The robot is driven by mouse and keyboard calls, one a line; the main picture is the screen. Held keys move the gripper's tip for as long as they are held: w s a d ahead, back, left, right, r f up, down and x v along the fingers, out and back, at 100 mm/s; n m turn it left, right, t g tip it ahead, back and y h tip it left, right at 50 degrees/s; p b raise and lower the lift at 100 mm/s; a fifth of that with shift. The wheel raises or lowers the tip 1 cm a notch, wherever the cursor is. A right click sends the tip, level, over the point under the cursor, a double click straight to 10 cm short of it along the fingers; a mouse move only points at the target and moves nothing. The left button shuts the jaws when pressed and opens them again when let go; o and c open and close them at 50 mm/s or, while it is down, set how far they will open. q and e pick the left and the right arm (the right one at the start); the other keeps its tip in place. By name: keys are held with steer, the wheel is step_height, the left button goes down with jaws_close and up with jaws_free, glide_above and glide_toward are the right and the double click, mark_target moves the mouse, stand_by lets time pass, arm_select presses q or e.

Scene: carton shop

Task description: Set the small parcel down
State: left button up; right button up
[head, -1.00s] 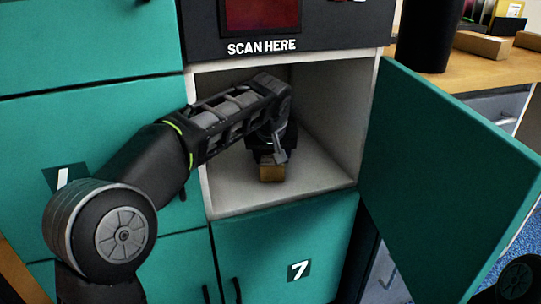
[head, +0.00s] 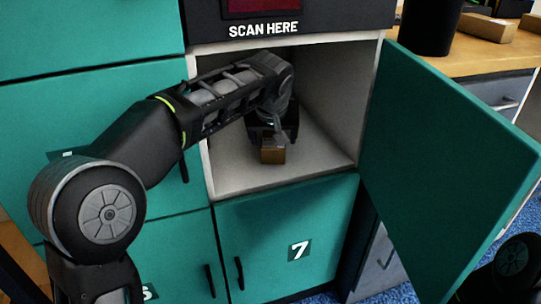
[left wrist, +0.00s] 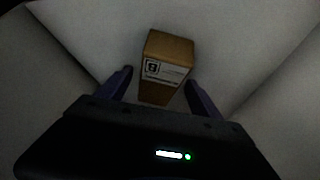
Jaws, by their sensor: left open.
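The small parcel (head: 272,153) is a brown box on the pale floor of the open locker compartment (head: 325,148). In the left wrist view the parcel (left wrist: 166,62) shows a white label and stands between the spread fingers, with a gap on each side. My left gripper (head: 270,138) reaches into the compartment and is open around the near end of the parcel; it also shows in the left wrist view (left wrist: 160,90). The gripper and wrist hide part of the parcel in the head view. My right gripper is not in view.
The teal compartment door (head: 450,165) stands swung open to the right. Door 7 (head: 285,240) is shut below. A dark panel reading SCAN HERE (head: 264,29) is above the opening. A wooden counter (head: 480,55) with a black bin (head: 430,25) is at the right.

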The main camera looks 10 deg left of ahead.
arm_select(q)
steer(key=s, duration=0.3)
steer(key=s+d, duration=0.1)
steer(key=s, duration=0.2)
steer(key=s+p, duration=0.1)
steer(key=s, duration=0.2)
steer(key=shift+s+d, duration=0.3)
steer(key=shift+s, duration=0.1)
steer(key=shift+s+d+f, duration=0.1)
steer(key=shift+s, duration=0.45)
